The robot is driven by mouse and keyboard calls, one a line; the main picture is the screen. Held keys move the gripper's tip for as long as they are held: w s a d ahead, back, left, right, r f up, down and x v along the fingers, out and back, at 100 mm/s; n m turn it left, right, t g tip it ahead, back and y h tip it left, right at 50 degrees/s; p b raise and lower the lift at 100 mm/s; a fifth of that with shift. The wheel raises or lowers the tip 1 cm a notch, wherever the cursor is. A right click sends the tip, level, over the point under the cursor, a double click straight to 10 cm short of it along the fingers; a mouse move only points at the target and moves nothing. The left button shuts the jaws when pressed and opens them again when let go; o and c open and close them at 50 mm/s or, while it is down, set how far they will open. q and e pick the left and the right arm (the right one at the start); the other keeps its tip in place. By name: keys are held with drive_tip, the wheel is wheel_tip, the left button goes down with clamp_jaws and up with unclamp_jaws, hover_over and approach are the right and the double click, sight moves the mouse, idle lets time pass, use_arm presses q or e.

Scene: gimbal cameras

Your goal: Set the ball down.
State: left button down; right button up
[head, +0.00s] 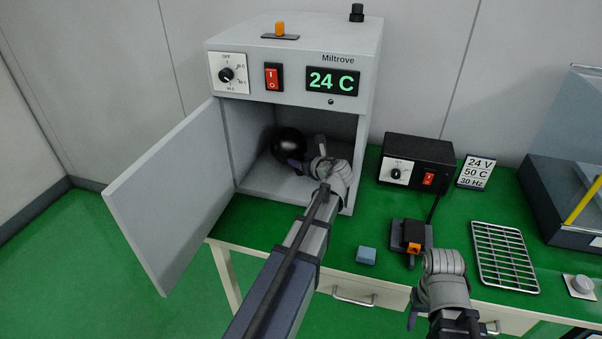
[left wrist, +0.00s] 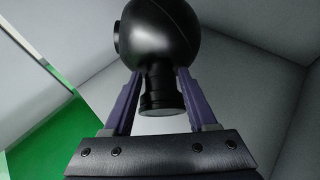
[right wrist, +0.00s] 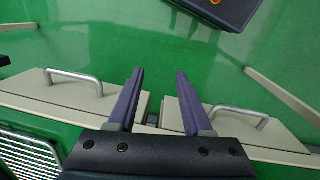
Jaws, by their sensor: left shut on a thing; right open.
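The black ball (head: 290,143) is inside the open chamber of the grey Miltrove oven (head: 240,110), near its left wall. In the left wrist view the ball (left wrist: 172,38) has a short neck with a knob at its end. My left gripper (left wrist: 158,92) is shut on that neck, one finger on each side. In the head view the left gripper (head: 300,160) reaches into the chamber from the front right. I cannot tell whether the ball touches the chamber floor. My right gripper (right wrist: 160,95) is open and empty, over the table's front edge and drawers.
The oven door (head: 170,200) stands wide open to the left. On the green table are a black control box (head: 418,150), a black device with an orange part (head: 412,238), a blue block (head: 366,256), a wire rack (head: 504,255) and a sign (head: 475,172).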

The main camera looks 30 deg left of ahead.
use_arm(q)
drive_tip(key=shift+f+b, duration=1.8)
drive_tip(key=shift+f, duration=0.05)
drive_tip(key=shift+f, duration=0.1)
drive_tip(key=shift+c, duration=1)
unclamp_jaws()
drive_tip(key=shift+s+r, duration=0.1)
drive_tip(key=shift+r, duration=0.15)
drive_tip(key=p+v, duration=0.4)
drive_tip(key=v, duration=0.8)
drive_tip(key=shift+p, duration=0.35)
